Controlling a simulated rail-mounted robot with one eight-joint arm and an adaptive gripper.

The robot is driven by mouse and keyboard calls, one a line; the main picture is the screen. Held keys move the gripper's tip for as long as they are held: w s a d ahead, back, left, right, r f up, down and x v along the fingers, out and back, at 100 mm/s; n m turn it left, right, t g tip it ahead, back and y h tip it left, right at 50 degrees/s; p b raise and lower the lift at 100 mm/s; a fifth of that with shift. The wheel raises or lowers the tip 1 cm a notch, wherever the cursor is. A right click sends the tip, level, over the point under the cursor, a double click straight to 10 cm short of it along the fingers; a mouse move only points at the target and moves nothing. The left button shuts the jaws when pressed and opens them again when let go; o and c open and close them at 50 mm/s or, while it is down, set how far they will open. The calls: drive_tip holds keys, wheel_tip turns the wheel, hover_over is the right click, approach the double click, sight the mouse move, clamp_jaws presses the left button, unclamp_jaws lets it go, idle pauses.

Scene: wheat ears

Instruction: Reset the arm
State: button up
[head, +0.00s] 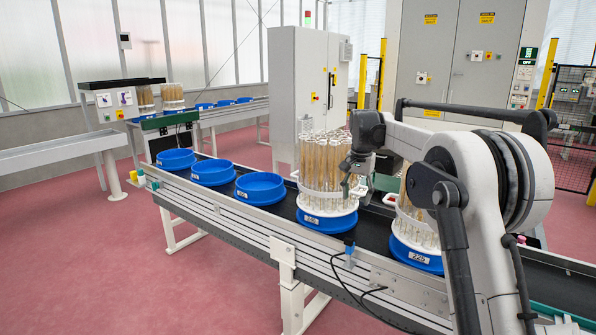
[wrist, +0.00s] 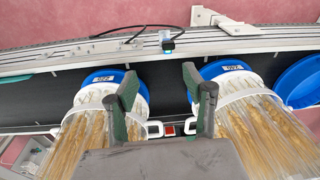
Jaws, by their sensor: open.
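My gripper (head: 358,183) is at the end of my arm, above the conveyor, at the right side of a rack of wheat ears (head: 322,165). In the wrist view my gripper (wrist: 160,85) is open, with two green-and-grey fingers well apart and only dark belt between them. The rack stands upright in a blue tray (head: 328,220). A second rack (head: 413,228) stands to its right, partly hidden by my arm. In the wrist view one rack (wrist: 85,125) lies left and the other (wrist: 255,120) right of the fingers. I cannot tell whether a finger touches either rack.
Several empty blue trays (head: 212,172) sit on the conveyor (head: 285,212) to the left. A white cabinet (head: 300,75) stands behind it. More wheat ears (head: 172,93) stand on a far line. Yellow posts (head: 381,72) and a fence (head: 574,110) stand at the back right. Red floor is free at left.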

drive_tip(key=s+r+n+t, duration=0.2)
drive_tip(key=s+r, duration=0.3)
drive_tip(key=s, duration=0.8)
drive_tip(key=s+r+n+t, duration=0.1)
drive_tip(key=s+r, duration=0.4)
drive_tip(key=s, duration=0.9)
drive_tip(key=s+f+n+t, duration=0.1)
drive_tip(key=s+f, duration=0.5)
drive_tip(key=s, duration=0.5)
drive_tip(key=s+f+n+t, duration=0.2)
drive_tip(key=s+f, duration=0.4)
drive_tip(key=s, duration=0.6)
drive_tip(key=shift+s, duration=0.2)
drive_tip(key=shift+d+r, duration=0.1)
drive_tip(key=shift+c, duration=0.5)
